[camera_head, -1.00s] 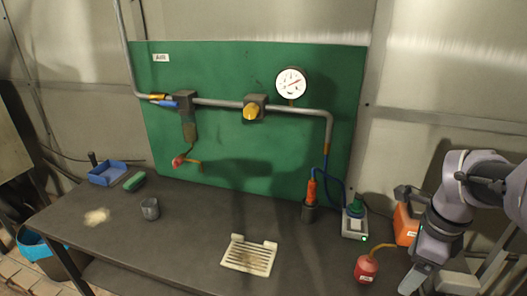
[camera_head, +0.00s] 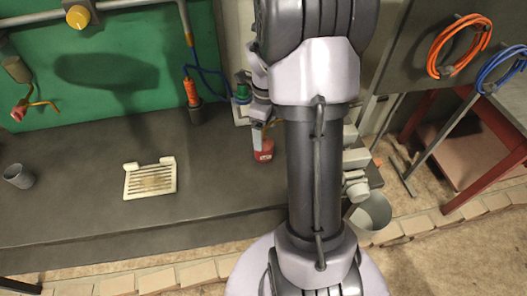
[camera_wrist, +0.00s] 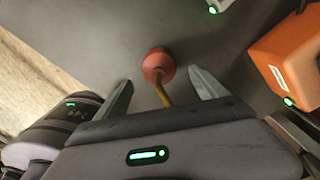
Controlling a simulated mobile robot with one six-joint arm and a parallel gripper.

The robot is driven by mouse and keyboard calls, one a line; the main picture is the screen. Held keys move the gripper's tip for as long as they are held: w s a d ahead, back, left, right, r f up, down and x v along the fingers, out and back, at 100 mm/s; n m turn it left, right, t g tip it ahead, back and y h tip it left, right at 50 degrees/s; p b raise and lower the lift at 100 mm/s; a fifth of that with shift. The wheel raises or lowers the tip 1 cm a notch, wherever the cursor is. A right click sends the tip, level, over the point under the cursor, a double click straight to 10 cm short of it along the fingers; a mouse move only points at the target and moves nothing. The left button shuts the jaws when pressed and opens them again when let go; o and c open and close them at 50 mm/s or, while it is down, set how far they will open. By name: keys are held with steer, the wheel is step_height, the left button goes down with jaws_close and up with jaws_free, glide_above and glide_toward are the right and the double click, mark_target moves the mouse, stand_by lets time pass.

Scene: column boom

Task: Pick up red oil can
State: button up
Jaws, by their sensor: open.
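The red oil can (camera_head: 264,150) stands on the dark bench, in the head view just left of my arm, which hides part of the area around it. In the wrist view the red oil can (camera_wrist: 158,66) shows from above, with its thin yellowish spout pointing toward the gripper body. My gripper (camera_wrist: 160,88) is open, with one finger on each side of the can and spout. The fingers do not touch the can. In the head view the fingertips are too small and covered to make out well.
An orange container (camera_wrist: 285,65) stands right of the can in the wrist view. A grey box with a green light (camera_wrist: 220,4) is at the top. A white slotted tray (camera_head: 150,180) and a grey cup (camera_head: 18,176) lie further left on the bench.

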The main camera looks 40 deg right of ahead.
mark_target(269, 139)
step_height(269, 139, down, 4)
steer(key=shift+w+a+f+b, duration=0.1)
steer(key=shift+b, duration=0.55)
steer(key=shift+c, duration=0.9)
jaws_close()
steer(key=shift+r, duration=0.2)
